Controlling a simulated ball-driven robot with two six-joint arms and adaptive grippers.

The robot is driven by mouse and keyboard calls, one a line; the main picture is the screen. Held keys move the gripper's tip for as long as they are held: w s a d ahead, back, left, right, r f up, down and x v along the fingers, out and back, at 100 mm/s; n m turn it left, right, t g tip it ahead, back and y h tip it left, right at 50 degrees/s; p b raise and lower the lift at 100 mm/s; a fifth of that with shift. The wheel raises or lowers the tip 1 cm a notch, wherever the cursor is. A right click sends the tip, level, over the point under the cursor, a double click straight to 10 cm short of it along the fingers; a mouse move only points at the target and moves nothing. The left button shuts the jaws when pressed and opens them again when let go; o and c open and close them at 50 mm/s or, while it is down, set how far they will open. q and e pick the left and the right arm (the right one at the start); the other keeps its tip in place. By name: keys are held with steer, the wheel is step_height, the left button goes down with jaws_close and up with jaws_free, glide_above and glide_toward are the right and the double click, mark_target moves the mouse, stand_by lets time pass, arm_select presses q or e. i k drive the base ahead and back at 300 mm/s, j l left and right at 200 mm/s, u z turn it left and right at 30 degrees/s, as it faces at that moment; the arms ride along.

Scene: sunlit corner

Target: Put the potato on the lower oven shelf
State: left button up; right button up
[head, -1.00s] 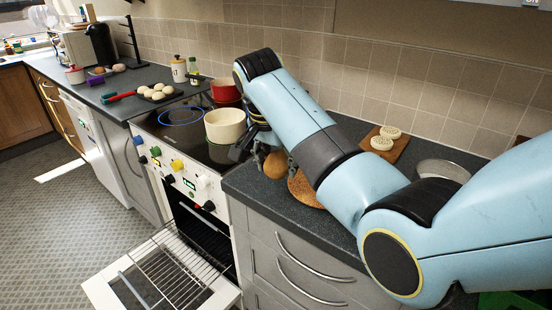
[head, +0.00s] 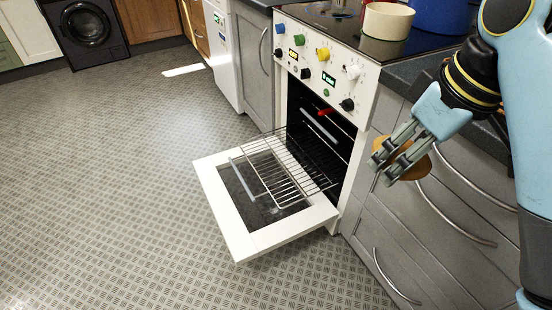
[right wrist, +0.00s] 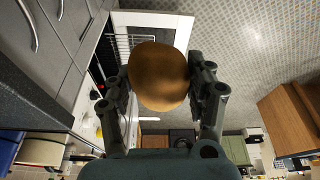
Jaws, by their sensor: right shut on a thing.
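The brown potato (head: 413,168) is held in my right gripper (head: 393,160), in front of the grey drawers and to the right of the oven. In the right wrist view the potato (right wrist: 159,76) sits between both fingers of the gripper (right wrist: 160,82). The white oven's door (head: 285,232) is folded down. A wire shelf (head: 285,172) is pulled out over the open door. Inside the dark oven (head: 318,135), a red-ended rail or handle shows higher up. My left gripper is not in view.
A cream pot (head: 387,22) and a blue pot (head: 440,15) stand on the hob. The grey drawers (head: 420,235) have protruding handles below the right arm. The patterned floor (head: 120,170) left of the oven door is clear. A black washing machine (head: 87,27) stands far back.

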mark_target(271, 153)
steer(key=i+j+z, duration=0.15)
steer(key=j, duration=0.45)
steer(key=i+j+z, duration=0.1)
steer(key=j, duration=0.5)
steer(key=i+j+z, duration=0.15)
steer(key=j, duration=0.45)
steer(key=j+z, duration=0.15)
steer(key=j, duration=0.45)
steer(key=i+j+z, duration=0.4)
steer(key=i+j, duration=0.7)
steer(key=i, duration=0.3)
